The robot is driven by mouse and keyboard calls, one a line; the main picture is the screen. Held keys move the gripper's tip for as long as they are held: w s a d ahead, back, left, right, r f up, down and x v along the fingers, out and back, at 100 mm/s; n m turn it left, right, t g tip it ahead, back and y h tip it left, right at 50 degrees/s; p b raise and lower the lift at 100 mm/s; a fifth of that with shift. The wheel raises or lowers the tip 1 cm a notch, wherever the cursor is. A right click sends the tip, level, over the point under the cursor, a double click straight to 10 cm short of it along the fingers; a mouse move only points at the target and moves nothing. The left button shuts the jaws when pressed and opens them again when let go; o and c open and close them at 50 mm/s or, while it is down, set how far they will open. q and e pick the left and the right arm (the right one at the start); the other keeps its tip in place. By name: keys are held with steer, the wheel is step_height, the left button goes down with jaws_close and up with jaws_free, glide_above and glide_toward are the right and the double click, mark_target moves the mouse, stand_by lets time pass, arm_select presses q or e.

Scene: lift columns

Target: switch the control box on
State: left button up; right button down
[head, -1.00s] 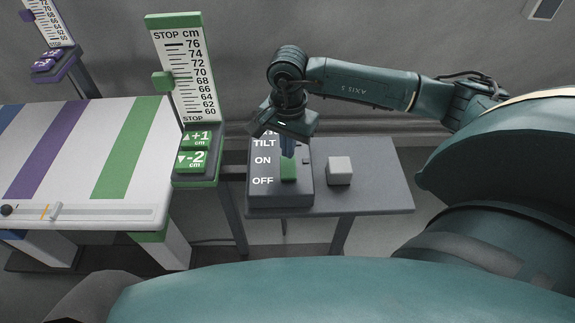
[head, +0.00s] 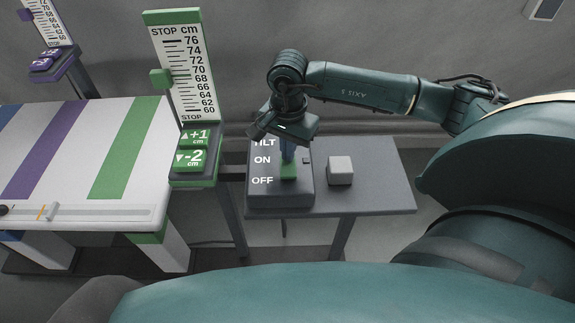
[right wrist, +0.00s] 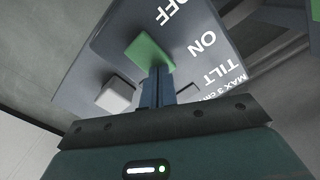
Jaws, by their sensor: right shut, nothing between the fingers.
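The control box (head: 265,197) is a dark grey box with the words TILT, ON and OFF in a column on its top. A green switch knob (head: 288,173) sits beside the words, nearer OFF than ON. My right gripper (head: 287,155) points down over the box, its blue fingers closed together and empty. In the right wrist view the fingertips (right wrist: 157,72) come right up to the green knob (right wrist: 148,48); I cannot tell whether they touch it. A small dark square (head: 306,161) on the box looks unlit. My left gripper is out of view.
Left are a green lift column (head: 182,65) with +1 and -2 buttons, and a striped table (head: 70,160). The side table's right part is clear.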

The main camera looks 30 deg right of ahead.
steer(key=shift+f, duration=0.2)
steer(key=shift+s, duration=0.1)
steer(key=shift+r+p, duration=0.8)
steer(key=shift+r, duration=0.8)
steer(key=shift+r+p, duration=1.05)
steer(key=shift+r, duration=0.95)
